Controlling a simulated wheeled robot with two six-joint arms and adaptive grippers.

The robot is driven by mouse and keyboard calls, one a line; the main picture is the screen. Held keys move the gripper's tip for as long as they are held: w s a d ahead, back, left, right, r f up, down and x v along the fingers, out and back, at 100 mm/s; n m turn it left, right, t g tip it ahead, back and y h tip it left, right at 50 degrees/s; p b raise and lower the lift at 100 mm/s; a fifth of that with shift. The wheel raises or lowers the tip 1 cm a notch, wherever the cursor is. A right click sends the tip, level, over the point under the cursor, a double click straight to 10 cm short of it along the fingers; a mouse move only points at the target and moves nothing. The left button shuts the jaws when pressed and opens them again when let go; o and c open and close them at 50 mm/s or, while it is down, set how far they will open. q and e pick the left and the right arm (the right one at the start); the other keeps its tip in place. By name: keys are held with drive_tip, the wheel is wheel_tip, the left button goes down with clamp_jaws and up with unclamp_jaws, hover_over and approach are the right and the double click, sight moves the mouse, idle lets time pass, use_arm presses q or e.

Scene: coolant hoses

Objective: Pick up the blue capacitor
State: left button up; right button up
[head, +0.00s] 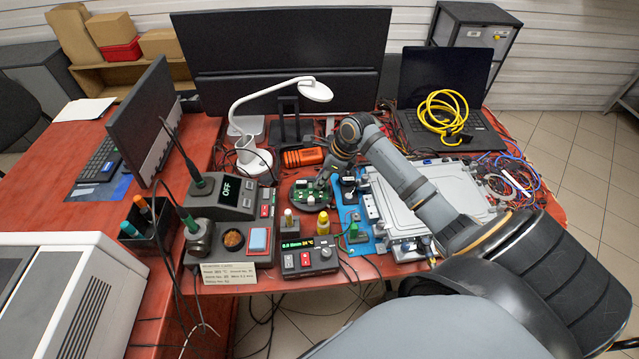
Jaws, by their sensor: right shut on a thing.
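My right arm comes in from the lower right, and its gripper (322,182) points down at the right edge of the round holder with the green circuit board (304,196). The right gripper is shut on a small part at the board. That part is too small and too covered by the fingers to make out its colour or shape. I cannot pick out the blue capacitor for sure. I cannot tell whether the gripped part touches the board. My left gripper is not in view.
A white lamp (262,95) and an orange multimeter (302,157) stand behind the board. A soldering station (222,196) is at left, a small power unit (308,261) in front.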

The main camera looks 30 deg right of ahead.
drive_tip(key=shift+r, duration=0.55)
drive_tip(key=r, duration=0.3)
drive_tip(key=shift+s, duration=0.25)
drive_tip(key=s+a+r+p, duration=0.6)
drive_tip(key=s+r+p, duration=0.3)
drive_tip(key=s, duration=0.3)
drive_tip(key=shift+a, duration=0.2)
